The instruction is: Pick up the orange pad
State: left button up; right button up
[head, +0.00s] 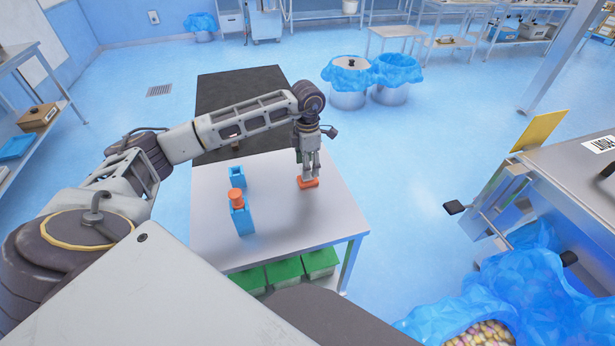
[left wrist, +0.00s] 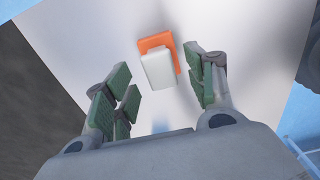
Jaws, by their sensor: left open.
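The orange pad (head: 308,183) lies on the light grey table, to the right of the blue holders. In the left wrist view the orange pad (left wrist: 146,43) has a white block (left wrist: 158,69) over much of it; I cannot tell whether they are joined. My left gripper (head: 310,175) points down right above the pad. In the left wrist view its green-padded fingers (left wrist: 164,88) are apart with nothing between the tips; the pad and block lie just beyond them. A blue holder (head: 243,222) with an orange piece (head: 236,196) on top stands left. My right gripper is not in view.
A second blue holder (head: 236,177) stands behind the first. The table (head: 275,235) is otherwise bare, with green bins (head: 320,263) beneath. A metal cabinet (head: 570,180) and blue-lined bags (head: 510,295) are at right.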

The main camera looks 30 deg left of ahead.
pick_arm(q)
jog(key=shift+f, duration=1.35)
jog(key=c, duration=1.1)
